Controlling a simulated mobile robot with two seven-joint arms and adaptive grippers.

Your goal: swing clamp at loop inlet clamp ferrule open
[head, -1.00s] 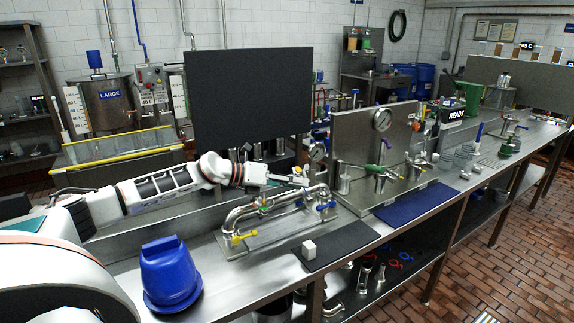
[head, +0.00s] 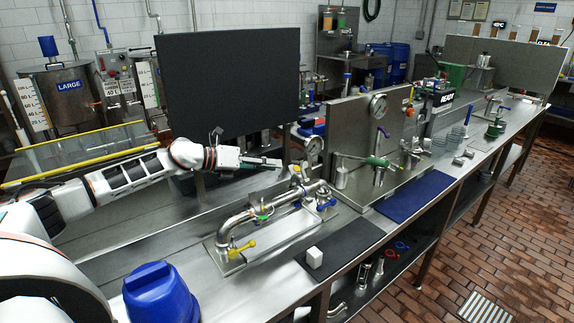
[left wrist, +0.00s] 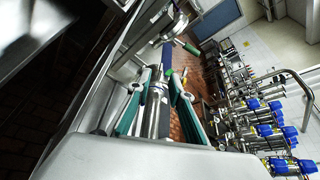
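The pipe loop (head: 262,205) stands on a flat plate on the steel bench, with a yellow handle (head: 240,247) at its near end and a blue handle (head: 326,203) at its right. The clamp at the inlet ferrule is too small to make out for certain in the head view. My left gripper (head: 281,163) is just left of the round gauge (head: 314,146), at the far end of the loop. In the left wrist view its fingers (left wrist: 157,92) are spread, with a shiny metal pipe piece (left wrist: 155,112) showing between them. I cannot tell whether they touch it. My right gripper is not in view.
A dark upright panel (head: 228,85) stands behind my left arm. A white block (head: 314,257) sits on a black mat (head: 345,240) in front of the loop. A blue bucket-shaped object (head: 160,295) is at the near left. A steel panel with valves (head: 350,135) stands to the right.

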